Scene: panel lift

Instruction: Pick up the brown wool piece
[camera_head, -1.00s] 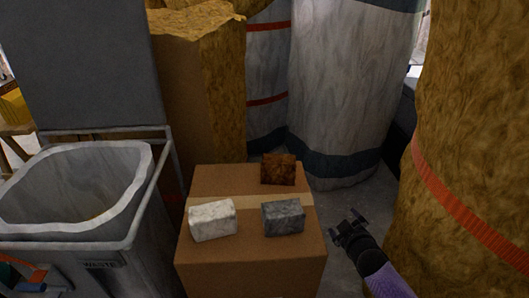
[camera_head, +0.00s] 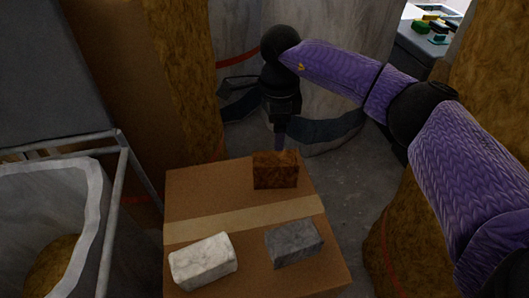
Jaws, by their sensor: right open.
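The brown wool piece (camera_head: 275,171) is a small dark-brown block on the far part of the cardboard box (camera_head: 190,205). My right gripper (camera_head: 280,138) points down just above and behind the brown piece in the picture, apart from it. It is open and empty; its fingers appear nearly edge-on, so the gap between them is hard to see. A white block (camera_head: 202,261) and a grey block (camera_head: 294,243) lie on the near part of the box top. My left gripper is not in view.
A waste bin (camera_head: 88,215) with a pale liner stands at the left. Large wrapped rolls (camera_head: 335,90) stand behind the box, and a brown wool roll (camera_head: 425,235) stands at the right. Dark floor (camera_head: 345,180) is clear right of the box.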

